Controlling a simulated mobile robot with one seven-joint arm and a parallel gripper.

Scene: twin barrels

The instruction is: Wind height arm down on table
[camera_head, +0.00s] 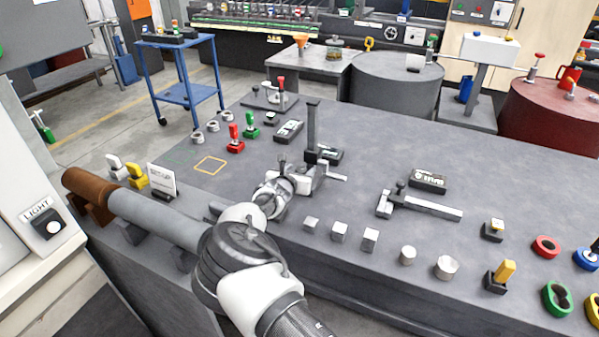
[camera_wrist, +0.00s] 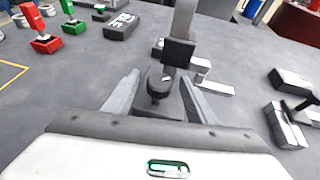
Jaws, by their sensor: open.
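The height gauge (camera_head: 312,125) stands on the grey table (camera_head: 370,160) as a dark upright post with a black slider block (camera_wrist: 178,52). A silver piece (camera_head: 336,177) sticks out low to its right. A dark round knob (camera_wrist: 160,84) on a short stem stands at its near side. My gripper (camera_head: 292,176) is close to the near side of the gauge. In the wrist view my gripper (camera_wrist: 161,77) is open, with one finger on each side of the knob. I see no clear contact with the knob. My gripper partly hides the gauge's base.
Red (camera_head: 235,140) and green (camera_head: 250,125) handled switches stand left of the gauge. Several metal blocks and cylinders line the near edge. A caliper-like tool (camera_head: 420,206) lies to the right. A brown-ended grey cylinder (camera_head: 150,215) lies at the near left. Bare table separates the gauge and caliper.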

